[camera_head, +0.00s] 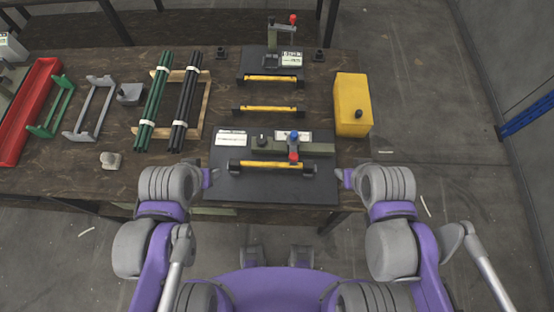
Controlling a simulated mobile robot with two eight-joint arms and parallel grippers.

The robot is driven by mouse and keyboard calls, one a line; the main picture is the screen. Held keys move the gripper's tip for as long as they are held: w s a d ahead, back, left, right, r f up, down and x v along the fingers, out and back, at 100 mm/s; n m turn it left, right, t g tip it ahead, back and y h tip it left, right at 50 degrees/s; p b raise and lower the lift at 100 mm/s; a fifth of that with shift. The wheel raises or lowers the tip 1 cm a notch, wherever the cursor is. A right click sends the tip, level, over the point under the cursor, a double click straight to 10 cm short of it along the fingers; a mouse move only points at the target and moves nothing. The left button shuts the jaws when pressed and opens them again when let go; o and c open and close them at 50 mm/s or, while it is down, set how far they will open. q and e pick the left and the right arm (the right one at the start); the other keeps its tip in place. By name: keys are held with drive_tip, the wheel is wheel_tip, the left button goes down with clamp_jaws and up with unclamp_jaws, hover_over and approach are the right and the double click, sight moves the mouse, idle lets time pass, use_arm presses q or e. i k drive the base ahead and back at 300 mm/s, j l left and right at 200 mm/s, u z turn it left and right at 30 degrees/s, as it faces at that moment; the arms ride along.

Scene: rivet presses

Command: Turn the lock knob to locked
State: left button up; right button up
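The near rivet press has a dark base plate (232,187), a grey-green bar (320,148) and a yellow handle bar with black ends. A small black knob (262,139) stands on the left part of the bar, beside a white label (231,138); its marking is too small to read. A blue knob (294,135) and a red knob (293,157) sit right of it. I cannot tell which is the lock knob or its setting. My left gripper (211,177) is at the plate's left edge, my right gripper (345,176) at its right edge. Both are apart from the knobs; their fingers are unclear.
A second press (270,60) with a red-tipped lever stands behind. A yellow box (350,90) with a black knob is at the right table edge. Green rods (155,105), black rods (188,105), grey and green frames and a red tray (35,95) lie left.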

sight(261, 140)
drive_tip(key=l+u, duration=0.1)
drive_tip(key=u, duration=0.3)
drive_tip(key=k+u, duration=0.1)
drive_tip(key=u, duration=0.3)
drive_tip(key=k+l+u, duration=0.1)
drive_tip(key=u, duration=0.3)
drive_tip(key=k+u, duration=0.1)
drive_tip(key=u, duration=0.3)
